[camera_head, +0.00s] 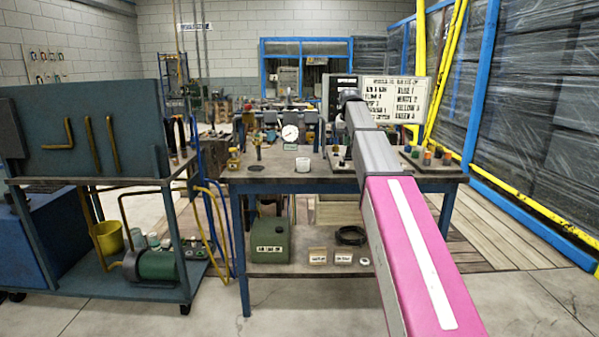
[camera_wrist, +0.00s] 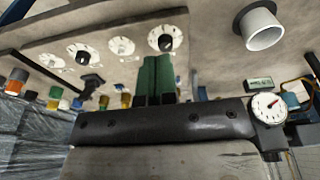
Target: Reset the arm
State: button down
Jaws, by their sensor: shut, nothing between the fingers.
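My arm reaches out over the workbench (camera_head: 275,186) in the head view, and its dark far end hides the fingers there. In the wrist view my gripper (camera_wrist: 157,76) shows as two green fingers side by side against a black palm. They are shut with nothing between them. A grey panel with several round white dials lies behind the fingers in the wrist view.
A trolley (camera_head: 95,186) stands left. Yellow and blue rails line the right side.

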jog(key=s+f+g, duration=0.1)
jog(key=s+f, duration=0.7)
jog(key=f, duration=0.4)
jog(key=s+f, duration=0.8)
jog(key=f, duration=0.4)
jog(key=s+f+g, duration=0.1)
jog(key=s+f, duration=0.7)
jog(key=f, duration=0.4)
jog(key=s+f, duration=0.8)
jog(key=s, duration=0.4)
jog(key=shift+f, duration=0.4)
